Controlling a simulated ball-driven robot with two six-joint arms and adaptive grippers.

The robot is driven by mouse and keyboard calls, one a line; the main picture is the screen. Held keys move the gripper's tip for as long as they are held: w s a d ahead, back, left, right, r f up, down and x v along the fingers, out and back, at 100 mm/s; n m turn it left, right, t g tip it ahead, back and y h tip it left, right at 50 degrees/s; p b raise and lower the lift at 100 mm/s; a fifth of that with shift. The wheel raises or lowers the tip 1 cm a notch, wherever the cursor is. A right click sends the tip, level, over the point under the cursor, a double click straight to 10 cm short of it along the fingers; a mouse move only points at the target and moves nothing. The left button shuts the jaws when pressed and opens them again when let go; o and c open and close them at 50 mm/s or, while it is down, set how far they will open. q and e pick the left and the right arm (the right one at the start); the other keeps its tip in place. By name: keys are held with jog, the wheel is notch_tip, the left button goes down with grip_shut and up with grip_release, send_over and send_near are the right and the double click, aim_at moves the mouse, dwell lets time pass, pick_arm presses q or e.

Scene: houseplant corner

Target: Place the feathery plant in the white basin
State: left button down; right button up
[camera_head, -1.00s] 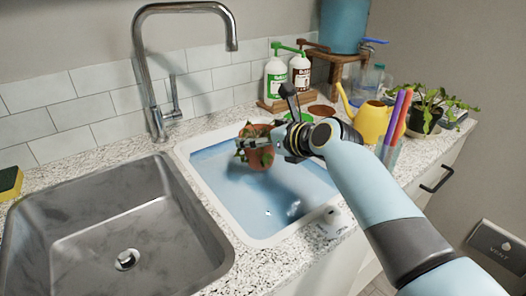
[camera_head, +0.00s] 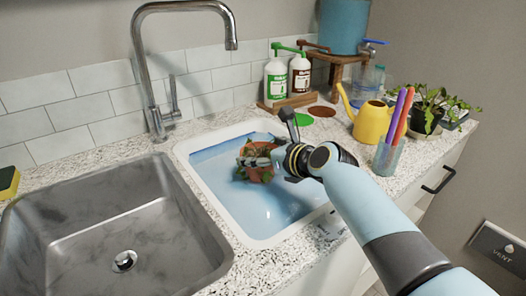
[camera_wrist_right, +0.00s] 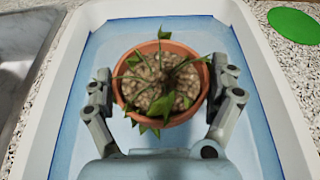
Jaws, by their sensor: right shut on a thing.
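The potted plant (camera_head: 265,174) has a terracotta pot, pebbles on top and a few green leaves. It also shows from above in the right wrist view (camera_wrist_right: 160,80). My right gripper (camera_head: 256,163) is shut on the pot, with one finger on each side of it in the right wrist view (camera_wrist_right: 168,88). The pot is upright inside the outline of the white basin (camera_head: 262,241), which holds blue water. Whether the pot's bottom touches the water or the basin floor is hidden. My left gripper is not in view.
An empty steel sink (camera_head: 110,235) with a tall tap (camera_head: 150,75) is left of the basin. Two pump bottles (camera_head: 288,82), a yellow watering can (camera_head: 371,122), a glass of pens (camera_head: 388,155) and a leafy plant (camera_head: 428,112) stand behind and right. A green disc (camera_head: 302,119) lies behind the basin.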

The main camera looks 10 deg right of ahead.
jog(key=o, duration=1.3)
jog(key=shift+o, duration=0.2)
jog(key=shift+r, duration=0.1)
jog(key=shift+s+d+r+p, duration=0.15)
jog(key=shift+s+r+p, duration=0.2)
jog(key=shift+r, duration=0.4)
jog(key=p+v, duration=0.2)
jog(key=v, duration=0.9)
jog(key=shift+s+f, duration=0.1)
